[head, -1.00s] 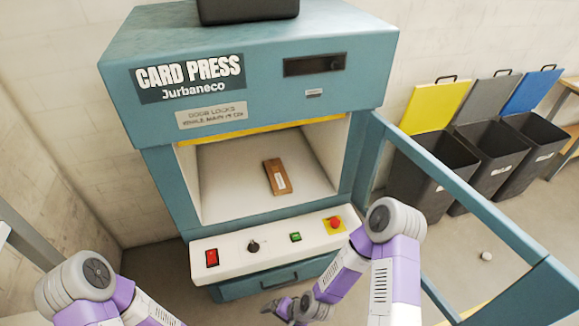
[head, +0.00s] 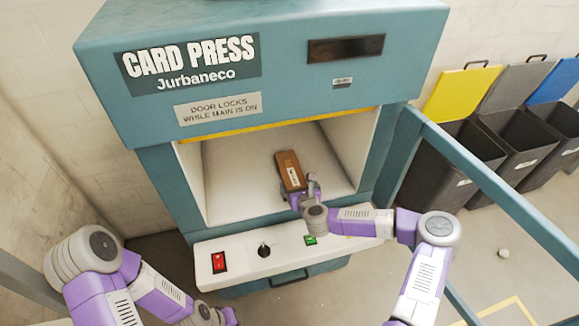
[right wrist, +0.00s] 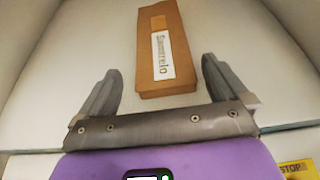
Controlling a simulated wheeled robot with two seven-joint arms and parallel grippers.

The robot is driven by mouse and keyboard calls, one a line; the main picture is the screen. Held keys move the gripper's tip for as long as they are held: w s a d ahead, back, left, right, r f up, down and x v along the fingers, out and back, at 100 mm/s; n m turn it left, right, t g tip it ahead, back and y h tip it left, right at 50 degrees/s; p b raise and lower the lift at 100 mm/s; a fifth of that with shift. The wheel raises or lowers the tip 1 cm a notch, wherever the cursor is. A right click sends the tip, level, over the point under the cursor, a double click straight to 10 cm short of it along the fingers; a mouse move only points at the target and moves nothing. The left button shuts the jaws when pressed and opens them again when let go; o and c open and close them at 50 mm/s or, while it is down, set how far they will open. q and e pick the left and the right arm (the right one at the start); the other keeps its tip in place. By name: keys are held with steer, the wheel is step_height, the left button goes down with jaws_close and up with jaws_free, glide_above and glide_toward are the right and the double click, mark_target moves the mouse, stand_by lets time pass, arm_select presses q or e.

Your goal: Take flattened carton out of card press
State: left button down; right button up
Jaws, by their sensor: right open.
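The flattened carton (head: 291,170) is a small brown slab with a white label, lying on the white floor of the card press (head: 265,75) chamber. In the right wrist view the carton (right wrist: 165,50) lies ahead, its near end about level with the fingertips. My right gripper (head: 303,188) reaches into the press opening at the carton's near end. It is open, with a finger on each side of the space before the carton (right wrist: 158,80), and holds nothing. My left arm shows at the lower left, but the jaws of its gripper cannot be made out.
The press door frame (head: 480,180) stands open at the right. A control panel (head: 275,248) with a red switch, knob and green button runs below the opening. Grey bins (head: 510,140) with coloured lids stand at the right. The chamber floor around the carton is clear.

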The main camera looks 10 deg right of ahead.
mark_target(294, 178)
steer(key=b+x, duration=0.1)
steer(key=x, duration=0.4)
steer(key=shift+d+f, duration=0.1)
steer(key=shift+d, duration=0.05)
steer(key=c, duration=0.9)
